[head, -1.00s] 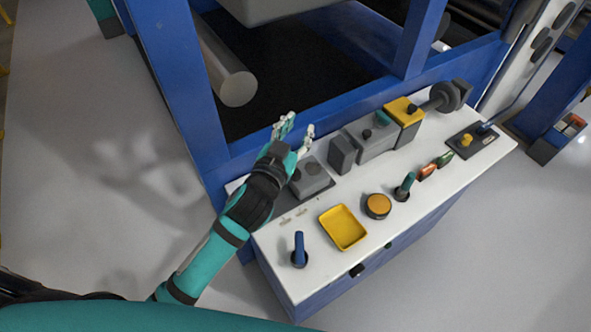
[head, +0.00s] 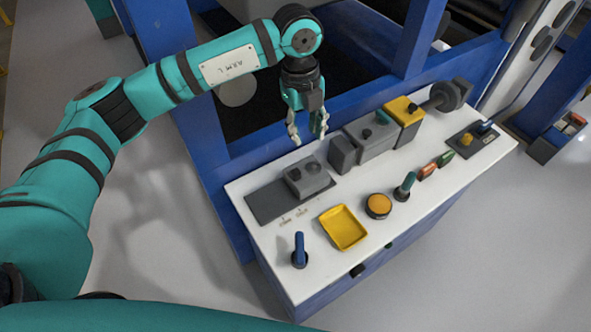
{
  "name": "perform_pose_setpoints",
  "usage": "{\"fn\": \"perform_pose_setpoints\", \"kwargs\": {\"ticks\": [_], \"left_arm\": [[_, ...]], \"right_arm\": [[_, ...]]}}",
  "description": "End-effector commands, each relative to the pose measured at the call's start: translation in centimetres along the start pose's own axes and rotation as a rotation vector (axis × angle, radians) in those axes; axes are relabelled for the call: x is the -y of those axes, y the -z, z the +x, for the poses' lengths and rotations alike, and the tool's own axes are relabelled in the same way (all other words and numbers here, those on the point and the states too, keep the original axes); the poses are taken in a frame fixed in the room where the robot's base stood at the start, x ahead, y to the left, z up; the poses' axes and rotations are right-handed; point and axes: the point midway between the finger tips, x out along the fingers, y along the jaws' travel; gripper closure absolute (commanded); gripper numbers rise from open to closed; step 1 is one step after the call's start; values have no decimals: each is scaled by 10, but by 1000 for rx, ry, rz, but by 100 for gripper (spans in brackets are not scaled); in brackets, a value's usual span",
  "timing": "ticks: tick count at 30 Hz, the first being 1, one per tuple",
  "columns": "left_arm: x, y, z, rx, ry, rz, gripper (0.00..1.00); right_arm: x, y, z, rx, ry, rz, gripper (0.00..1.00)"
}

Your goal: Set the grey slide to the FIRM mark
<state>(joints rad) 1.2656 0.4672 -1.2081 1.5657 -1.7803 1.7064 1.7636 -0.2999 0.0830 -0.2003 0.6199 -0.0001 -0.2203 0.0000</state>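The grey slide (head: 307,180) is a block with two round knobs on top. It sits at the right end of a dark flat track plate (head: 268,203) on the white console top. Two small printed marks (head: 293,217) lie in front of the plate; their words are too small to read. My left gripper (head: 307,141) hangs over the console's back edge, pointing down, just behind the slide in the picture. Its fingers are apart with nothing between them. It appears clear of the slide. My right gripper is not in view.
Right of the slide stand a dark grey block (head: 342,154), a grey box (head: 371,138) and a yellow box (head: 404,110). In front are a blue lever (head: 299,251), a yellow tray (head: 343,228), an orange button (head: 378,206) and a green lever (head: 404,186). Blue machine frame rises behind.

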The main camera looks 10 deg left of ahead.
Motion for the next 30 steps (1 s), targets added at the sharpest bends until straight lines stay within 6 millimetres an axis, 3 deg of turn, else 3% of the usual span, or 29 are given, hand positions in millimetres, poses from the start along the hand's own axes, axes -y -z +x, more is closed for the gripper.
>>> {"fn": "perform_pose_setpoints", "kwargs": {"ticks": [3, 8, 24, 30], "left_arm": [[-11, -21, -9, 78, -54, -54, 67], [-14, -24, 3, 86, -67, -62, 67], [-21, -31, 115, 81, -64, -59, 67], [-22, -34, 147, 82, -62, -58, 67]], "right_arm": [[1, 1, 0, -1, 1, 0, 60], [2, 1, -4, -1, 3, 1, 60], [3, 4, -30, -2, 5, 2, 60], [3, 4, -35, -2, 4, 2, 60]]}}
